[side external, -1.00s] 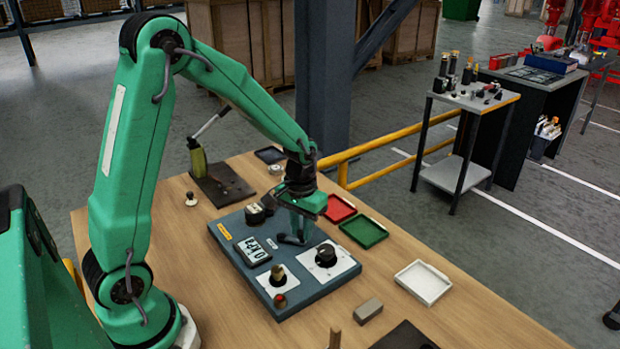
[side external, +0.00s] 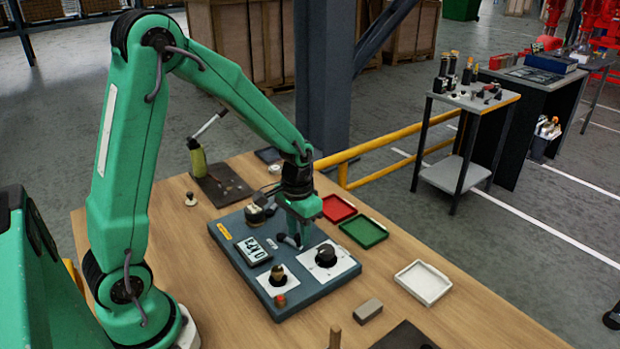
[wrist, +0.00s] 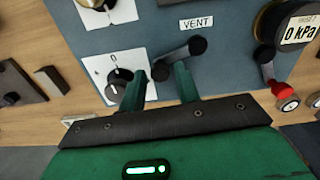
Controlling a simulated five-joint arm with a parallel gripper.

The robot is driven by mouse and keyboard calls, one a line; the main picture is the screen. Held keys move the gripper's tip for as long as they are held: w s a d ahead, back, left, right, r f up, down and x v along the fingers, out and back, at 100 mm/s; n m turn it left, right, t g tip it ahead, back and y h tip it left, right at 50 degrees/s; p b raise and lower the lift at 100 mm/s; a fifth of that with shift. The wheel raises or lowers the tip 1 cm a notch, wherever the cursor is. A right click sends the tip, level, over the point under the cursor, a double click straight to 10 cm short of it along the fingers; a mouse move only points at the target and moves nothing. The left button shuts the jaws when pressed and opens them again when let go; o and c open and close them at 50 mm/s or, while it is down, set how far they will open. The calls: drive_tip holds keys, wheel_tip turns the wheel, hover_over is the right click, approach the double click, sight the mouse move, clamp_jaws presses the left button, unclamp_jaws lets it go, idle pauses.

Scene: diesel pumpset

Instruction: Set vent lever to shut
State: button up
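The vent lever (wrist: 181,57) is a short dark grey bar with rounded ends, below the VENT label (wrist: 197,22) on the blue-grey panel (wrist: 145,38). In the wrist view it slants from lower left to upper right. My gripper (wrist: 160,72) is open, with a clear gap between its two green fingers. The lever's lower-left end shows between the fingertips, and the right fingertip is close to the bar. I cannot tell whether they touch. In the side view my gripper (side external: 299,242) is low over the panel's middle and hides most of the lever.
A black dial (wrist: 119,83) on a white plate is close beside my left finger. A 0 kPa gauge (wrist: 298,25) and a red knob (wrist: 289,104) are at the right. Red (side external: 338,208), green (side external: 363,231) and white (side external: 423,282) trays lie beyond the panel on the table.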

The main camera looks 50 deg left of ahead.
sight(297, 237)
drive_tip(key=shift+o, duration=0.6)
drive_tip(key=shift+r, duration=3.9)
drive_tip(key=s+d+r+t, duration=0.4)
drive_tip(key=s+r, duration=0.6)
drive_tip(key=s, duration=0.4)
drive_tip(key=shift+s+r+m+t, duration=0.15)
drive_tip(key=shift+r+m+t, duration=0.25)
drive_tip(key=shift+t, duration=0.4)
